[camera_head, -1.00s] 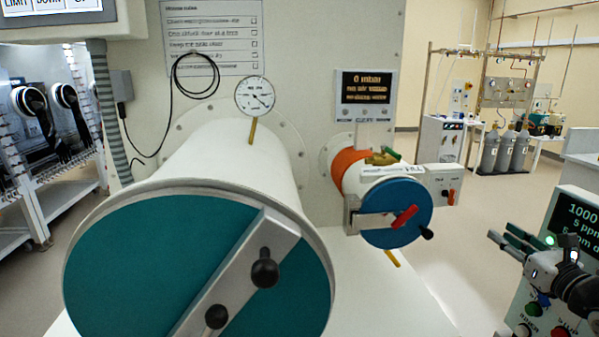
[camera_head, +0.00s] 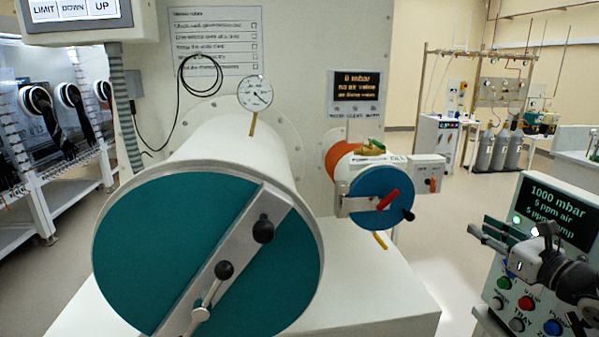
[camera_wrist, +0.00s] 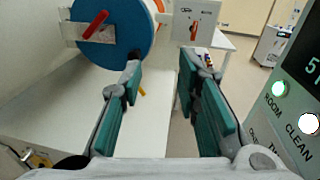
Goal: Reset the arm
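My gripper (camera_wrist: 158,105) is open and empty in the wrist view, its two teal-padded fingers apart with the floor and a white bench edge seen between them. In the head view my gripper (camera_head: 491,234) is at the right, in front of the control panel (camera_head: 563,215). The small antechamber's blue door (camera_head: 378,198) with a red handle is to its left. That blue door (camera_wrist: 112,32) also shows at the top left of the wrist view, beyond the fingers and apart from them.
A large antechamber with a teal door (camera_head: 195,255) fills the left middle. A white bench (camera_head: 385,290) lies below both chambers. A pressure display (camera_head: 356,85) hangs above the small one. A glovebox with black gloves (camera_head: 50,125) is at far left. Open floor (camera_head: 450,215) lies behind.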

